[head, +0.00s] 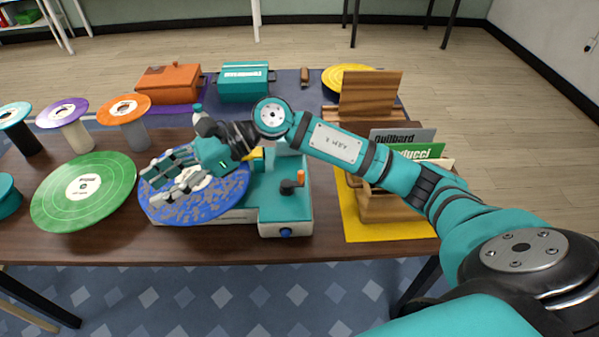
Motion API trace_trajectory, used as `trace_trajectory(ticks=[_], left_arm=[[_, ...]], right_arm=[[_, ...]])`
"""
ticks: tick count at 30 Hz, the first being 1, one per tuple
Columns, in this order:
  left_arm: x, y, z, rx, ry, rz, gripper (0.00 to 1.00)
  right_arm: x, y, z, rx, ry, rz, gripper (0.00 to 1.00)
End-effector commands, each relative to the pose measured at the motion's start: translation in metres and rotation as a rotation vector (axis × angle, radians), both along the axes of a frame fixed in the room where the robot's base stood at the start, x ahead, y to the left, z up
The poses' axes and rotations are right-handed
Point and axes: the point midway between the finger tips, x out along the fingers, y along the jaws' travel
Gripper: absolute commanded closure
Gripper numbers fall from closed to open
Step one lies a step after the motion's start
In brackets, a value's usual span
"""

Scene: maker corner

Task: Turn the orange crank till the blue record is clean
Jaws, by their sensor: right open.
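The blue record (232,196) lies flat on the left part of a teal and white machine (283,208). Grey-brown patches cover much of its blue surface. The orange crank (300,177) stands upright as a small orange knob on a dark arm at the machine's right side. My right gripper (152,184) is open and empty over the left part of the blue record, well left of the crank, and hides part of the record. Whether its fingers touch the record I cannot tell. My left gripper is out of view.
A green record (84,190) lies left of the blue one. Several records on stands, including an orange one (123,108), are behind it. An orange case (169,83) and a teal case (245,82) stand at the back. A wooden crate (385,207) with sleeves is right.

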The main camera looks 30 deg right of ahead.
Motion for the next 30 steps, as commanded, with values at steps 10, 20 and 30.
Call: trace_trajectory(ticks=[10,20,30], left_arm=[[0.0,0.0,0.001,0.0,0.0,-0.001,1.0],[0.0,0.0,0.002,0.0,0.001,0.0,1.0],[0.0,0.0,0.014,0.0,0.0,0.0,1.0]], right_arm=[[0.035,-0.233,-0.027,-1.078,-0.19,0.258,0.59],[0.027,-0.301,-0.014,-1.297,-0.106,0.299,0.59],[0.026,-0.299,-0.08,-1.291,-0.105,0.3,0.59]])
